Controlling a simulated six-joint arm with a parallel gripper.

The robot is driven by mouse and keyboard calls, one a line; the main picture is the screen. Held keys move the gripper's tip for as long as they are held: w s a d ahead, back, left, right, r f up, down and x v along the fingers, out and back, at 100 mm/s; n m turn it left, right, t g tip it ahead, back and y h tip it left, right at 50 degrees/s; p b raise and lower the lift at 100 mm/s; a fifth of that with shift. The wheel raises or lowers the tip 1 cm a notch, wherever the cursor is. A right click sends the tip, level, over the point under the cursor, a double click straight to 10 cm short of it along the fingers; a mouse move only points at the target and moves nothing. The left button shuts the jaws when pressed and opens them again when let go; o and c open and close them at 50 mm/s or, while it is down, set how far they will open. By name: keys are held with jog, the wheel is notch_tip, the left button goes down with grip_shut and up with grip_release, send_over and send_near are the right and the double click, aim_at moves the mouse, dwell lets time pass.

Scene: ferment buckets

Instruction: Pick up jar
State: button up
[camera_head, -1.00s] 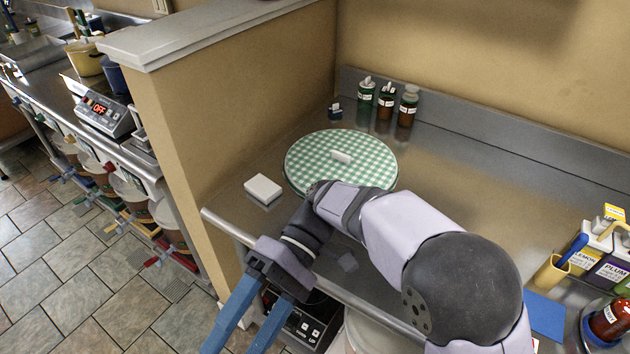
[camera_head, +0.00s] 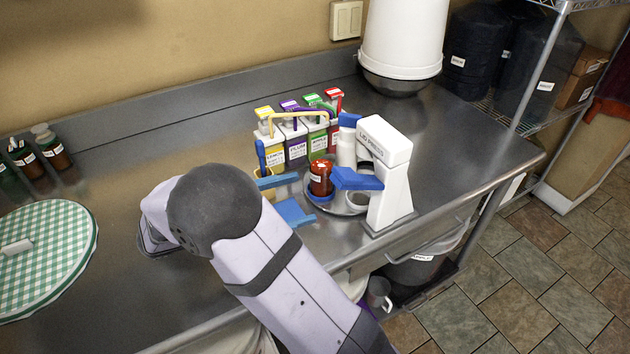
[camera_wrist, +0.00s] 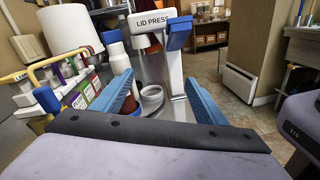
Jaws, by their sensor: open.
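A red-brown jar (camera_head: 320,178) with a white label stands upright on a round metal tray (camera_head: 352,211), with a blue ring around its foot. My gripper (camera_head: 306,198) is open, its two blue fingers pointing right toward the jar, which appears just beyond their tips. In the wrist view, my open gripper (camera_wrist: 160,80) has nothing between its fingers. A brown part of the jar (camera_wrist: 130,104) shows close beside the left finger, which hides much of it. I cannot tell whether they touch.
A white lid press (camera_head: 392,180) with a blue lever stands right of the jar. A white bottle (camera_head: 346,148) is behind it. A caddy of labelled cartons (camera_head: 296,148) stands behind left. A green checked round cover (camera_head: 55,250) lies far left.

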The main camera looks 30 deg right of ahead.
aim_at(315, 181)
jog(key=w+d+f+n+t+p, duration=0.1)
jog(key=w+d+f+n+t, duration=0.1)
jog(key=n+t, duration=0.1)
jog(key=w+d+f+n+t+y, duration=0.1)
jog(key=w+f+n+t, duration=0.1)
jog(key=n+t, duration=0.1)
jog(key=w+d+f+n+t+p, duration=0.1)
jog(key=w+d+f+n+t, duration=0.1)
jog(key=n+t, duration=0.2)
jog(key=shift+d+f+y+p, duration=0.25)
jog(key=shift+d+y+p, duration=0.1)
jog(key=shift+y, duration=0.05)
jog(key=shift+p+x, duration=1.3)
jog(key=shift+x, duration=1.85)
jog(key=shift+w+d, duration=0.2)
jog(key=shift+d, duration=0.15)
jog(key=shift+r, duration=0.1)
jog(key=c, duration=1.5)
jog(key=shift+r, duration=0.1)
notch_tip(315, 181, up, 18)
jog(key=shift+f+b, duration=0.15)
jog(key=shift+b, duration=0.6)
